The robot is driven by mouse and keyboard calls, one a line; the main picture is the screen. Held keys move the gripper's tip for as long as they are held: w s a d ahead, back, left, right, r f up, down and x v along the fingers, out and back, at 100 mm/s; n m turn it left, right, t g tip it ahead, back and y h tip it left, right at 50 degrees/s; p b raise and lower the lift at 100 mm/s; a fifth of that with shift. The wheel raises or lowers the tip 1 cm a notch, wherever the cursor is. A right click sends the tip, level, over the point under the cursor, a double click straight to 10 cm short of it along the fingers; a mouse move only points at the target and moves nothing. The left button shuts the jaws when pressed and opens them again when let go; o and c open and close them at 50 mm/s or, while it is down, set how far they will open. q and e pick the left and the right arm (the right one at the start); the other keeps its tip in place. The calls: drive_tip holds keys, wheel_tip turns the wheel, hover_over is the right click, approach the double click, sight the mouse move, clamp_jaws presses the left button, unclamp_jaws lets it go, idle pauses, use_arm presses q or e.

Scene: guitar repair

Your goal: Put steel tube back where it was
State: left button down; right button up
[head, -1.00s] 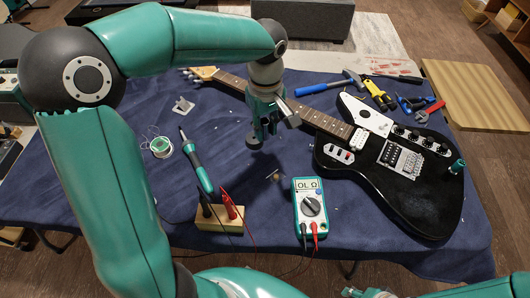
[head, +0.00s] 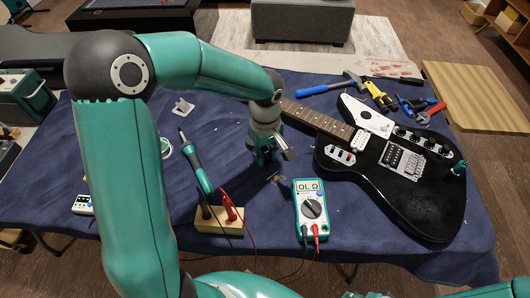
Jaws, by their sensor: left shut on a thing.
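My left gripper (head: 266,160) points down over the blue-covered table, left of the guitar body and behind the multimeter. It is shut on a small silvery piece, which looks like the steel tube (head: 286,150) and sticks out at its right side. The gripper hides part of it, and I cannot tell whether it touches the cloth. My right gripper is not in view; only teal parts of my own body show along the bottom edge.
A black electric guitar (head: 410,195) lies to the right. A multimeter (head: 310,208) and a wooden block with probes (head: 219,222) stand in front. A soldering iron (head: 195,165) lies to the left.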

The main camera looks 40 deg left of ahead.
sight(265, 150)
use_arm(q)
drive_tip(key=shift+f, duration=0.15)
drive_tip(key=c, duration=1)
unclamp_jaws()
drive_tip(key=shift+o, duration=0.2)
drive_tip(key=shift+r, duration=0.3)
wheel_tip(265, 150, up, 12)
drive_tip(key=p, duration=0.1)
drive_tip(key=shift+f, duration=0.15)
